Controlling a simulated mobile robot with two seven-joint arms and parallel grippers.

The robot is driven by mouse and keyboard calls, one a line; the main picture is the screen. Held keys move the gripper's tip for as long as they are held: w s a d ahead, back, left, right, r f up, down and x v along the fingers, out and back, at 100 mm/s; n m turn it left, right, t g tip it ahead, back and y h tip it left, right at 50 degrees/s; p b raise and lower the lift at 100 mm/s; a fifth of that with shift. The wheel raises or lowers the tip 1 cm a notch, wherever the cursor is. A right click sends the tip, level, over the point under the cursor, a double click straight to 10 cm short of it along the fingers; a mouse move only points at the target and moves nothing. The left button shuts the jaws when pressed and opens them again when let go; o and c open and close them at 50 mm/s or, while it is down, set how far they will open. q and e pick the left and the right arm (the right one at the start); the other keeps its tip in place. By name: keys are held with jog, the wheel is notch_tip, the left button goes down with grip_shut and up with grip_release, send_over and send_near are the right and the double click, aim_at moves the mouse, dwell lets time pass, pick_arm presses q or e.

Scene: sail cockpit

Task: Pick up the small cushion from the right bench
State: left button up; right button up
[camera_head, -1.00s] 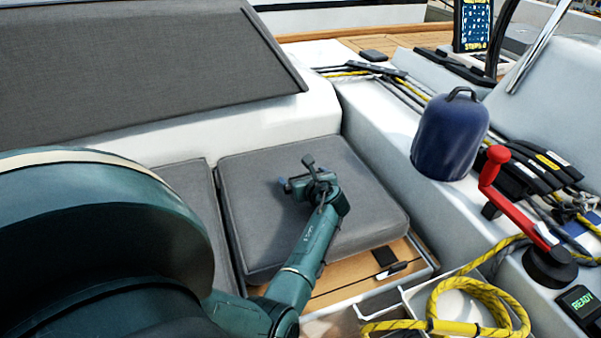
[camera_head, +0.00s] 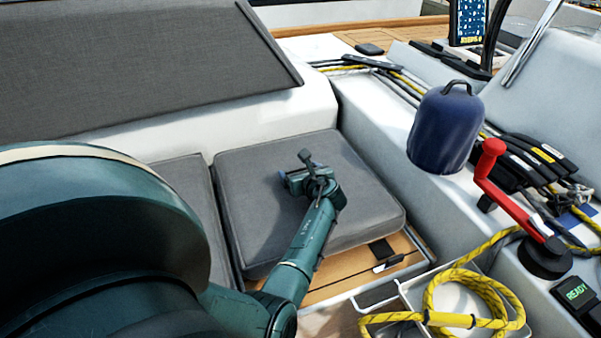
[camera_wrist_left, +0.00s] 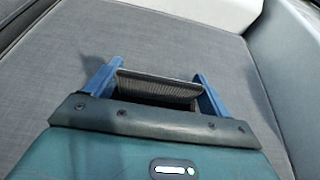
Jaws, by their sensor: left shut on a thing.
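The small cushion (camera_head: 265,190) is a grey, squarish seat pad on the bench in the middle of the head view. My left gripper (camera_head: 300,180) is over the middle of its top. In the left wrist view, the grey fabric of the cushion (camera_wrist_left: 150,50) fills the space around the gripper (camera_wrist_left: 158,76). Its two blue fingers stand on either side of a dark ribbed strap (camera_wrist_left: 158,91), and the gripper is shut on it. Whether the cushion is clear of the bench is hard to tell. My right gripper is not in view.
Another grey cushion (camera_head: 185,190) lies close on the left. Wooden bench slats (camera_head: 345,283) show at the front. On the right ledge are a blue fender (camera_head: 444,130), a red-handled winch crank (camera_head: 493,170) and ropes. A coiled yellow rope (camera_head: 470,300) lies in a white bin.

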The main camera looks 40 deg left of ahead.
pick_arm(q)
jog(key=c, duration=0.4)
jog(key=shift+r, duration=0.15)
jog(key=shift+c, duration=0.6)
jog(key=shift+r, duration=0.1)
